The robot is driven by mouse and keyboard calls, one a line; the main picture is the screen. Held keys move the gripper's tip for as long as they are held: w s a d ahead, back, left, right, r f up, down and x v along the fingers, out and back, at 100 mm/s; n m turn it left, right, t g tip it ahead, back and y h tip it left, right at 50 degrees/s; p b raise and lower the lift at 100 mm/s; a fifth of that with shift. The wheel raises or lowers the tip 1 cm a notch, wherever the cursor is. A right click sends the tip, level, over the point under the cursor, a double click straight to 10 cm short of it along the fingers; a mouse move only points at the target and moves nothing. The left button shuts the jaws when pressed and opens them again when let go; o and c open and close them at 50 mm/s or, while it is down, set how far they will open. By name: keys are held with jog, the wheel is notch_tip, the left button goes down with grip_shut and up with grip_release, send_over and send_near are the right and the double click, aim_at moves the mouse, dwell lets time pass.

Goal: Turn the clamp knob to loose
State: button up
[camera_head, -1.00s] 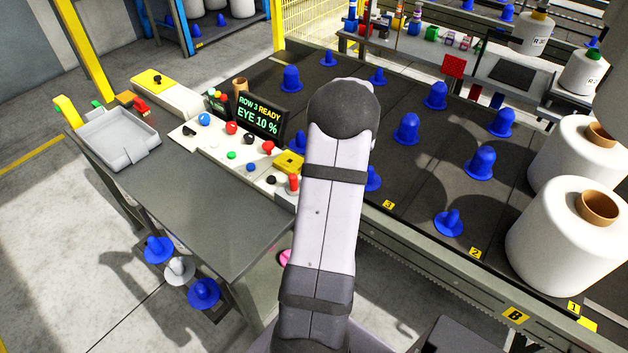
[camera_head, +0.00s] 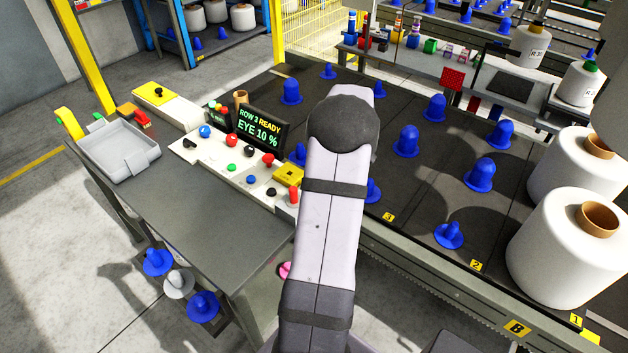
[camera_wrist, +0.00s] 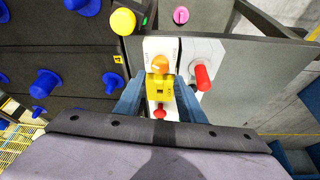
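The control panel (camera_head: 222,152) carries several coloured knobs and buttons, a yellow block (camera_head: 289,174) and a red handle (camera_head: 294,195). In the wrist view, an orange knob (camera_wrist: 160,63) shows at the far end of the yellow block (camera_wrist: 160,90), with the red handle (camera_wrist: 203,77) to the right. No readable label shows which control is the clamp knob. My gripper (camera_wrist: 160,98) is open, its two bluish fingers on either side of the yellow block. Contact cannot be told. In the head view my arm hides the gripper.
A display (camera_head: 257,129) reads "ROW 3 READY, EYE 10 %". A grey tray (camera_head: 118,152) sits at the left end of the bench. Blue pegs stand on the dark deck (camera_head: 350,245) at right, beside large white bobbins (camera_head: 560,262). A yellow knob (camera_wrist: 123,21) stands near the panel.

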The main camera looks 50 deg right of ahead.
jog(key=shift+p+x, duration=0.85)
jog(key=shift+x, duration=2.65)
jog(key=c, duration=0.7)
